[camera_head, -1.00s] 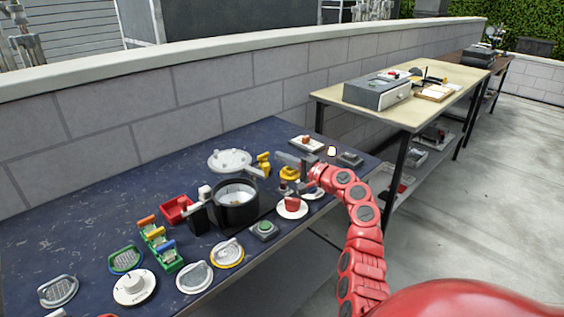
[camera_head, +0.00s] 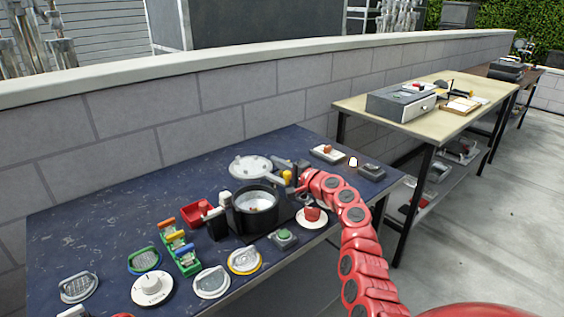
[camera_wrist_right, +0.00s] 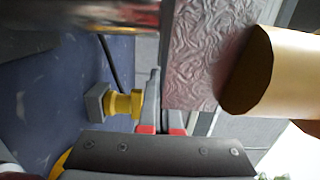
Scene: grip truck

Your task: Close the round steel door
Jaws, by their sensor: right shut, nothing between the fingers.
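The round steel door (camera_head: 251,167) is a silver disc with small knobs. It stands open behind the black round chamber (camera_head: 254,212), whose mouth shows a pale inside. My right gripper (camera_head: 281,180) is shut and empty at the door's right side, close to a yellow part (camera_head: 288,176). I cannot tell whether it touches the door. In the right wrist view, the red-padded fingers (camera_wrist_right: 160,128) are beside a yellow and grey knob (camera_wrist_right: 122,105). A blurred metal edge crosses the top left there. My left gripper is out of view.
A red bin (camera_head: 197,213) and green racks (camera_head: 180,250) stand left of the chamber. A green-button box (camera_head: 284,238) and a plate with a red piece (camera_head: 312,217) are in front. The table's (camera_head: 90,220) far left is clear. A block wall (camera_head: 230,110) runs behind.

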